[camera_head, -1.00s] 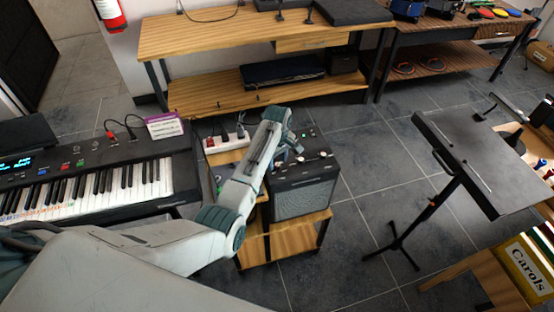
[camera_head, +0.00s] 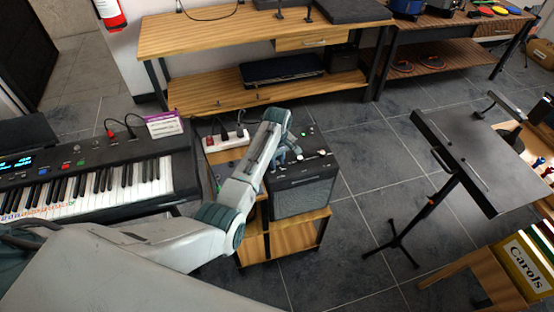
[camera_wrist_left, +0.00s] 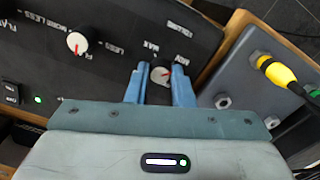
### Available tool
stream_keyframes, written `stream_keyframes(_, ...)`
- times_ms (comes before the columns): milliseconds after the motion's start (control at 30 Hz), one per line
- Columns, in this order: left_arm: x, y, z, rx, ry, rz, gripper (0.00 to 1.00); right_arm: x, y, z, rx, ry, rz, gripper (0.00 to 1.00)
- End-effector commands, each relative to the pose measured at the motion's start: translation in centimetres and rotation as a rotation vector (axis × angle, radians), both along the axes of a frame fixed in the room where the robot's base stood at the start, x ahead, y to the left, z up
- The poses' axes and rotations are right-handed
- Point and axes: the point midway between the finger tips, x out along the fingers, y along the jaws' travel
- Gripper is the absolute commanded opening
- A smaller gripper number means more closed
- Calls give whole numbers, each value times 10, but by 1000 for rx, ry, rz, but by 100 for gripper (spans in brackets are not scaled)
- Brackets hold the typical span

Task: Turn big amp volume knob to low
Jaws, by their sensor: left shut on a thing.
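The big amp (camera_head: 305,195) is a black box with a grey grille, standing on a small wooden stand. Its dark control panel fills the upper left of the left wrist view. The volume knob (camera_wrist_left: 160,73), pale with a red mark, sits beside a "MAX" label. My left gripper (camera_wrist_left: 159,88) has its two blue fingers on either side of this knob and is shut on it. The red mark points right in that picture. In the head view my left gripper (camera_head: 291,152) is over the amp's top, and the gripped knob is hard to make out. My right gripper is out of view.
Another white knob (camera_wrist_left: 77,43), a switch (camera_wrist_left: 12,94) and a green light (camera_wrist_left: 38,99) are on the same panel. A grey box with a yellow plug (camera_wrist_left: 285,72) lies close to the right. A keyboard (camera_head: 90,185) stands left, a music stand (camera_head: 470,165) right.

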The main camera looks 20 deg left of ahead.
Motion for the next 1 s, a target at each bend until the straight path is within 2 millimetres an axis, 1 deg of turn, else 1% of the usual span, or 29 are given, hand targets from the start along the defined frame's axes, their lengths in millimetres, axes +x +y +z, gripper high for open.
stream_keyframes(267,0,0,4,0,2,-174,0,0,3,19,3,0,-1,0)
stream_keyframes(600,0,0,3,-1,2,-493,0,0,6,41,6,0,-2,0)
stream_keyframes(1000,0,0,2,-1,2,-873,0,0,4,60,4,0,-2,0)
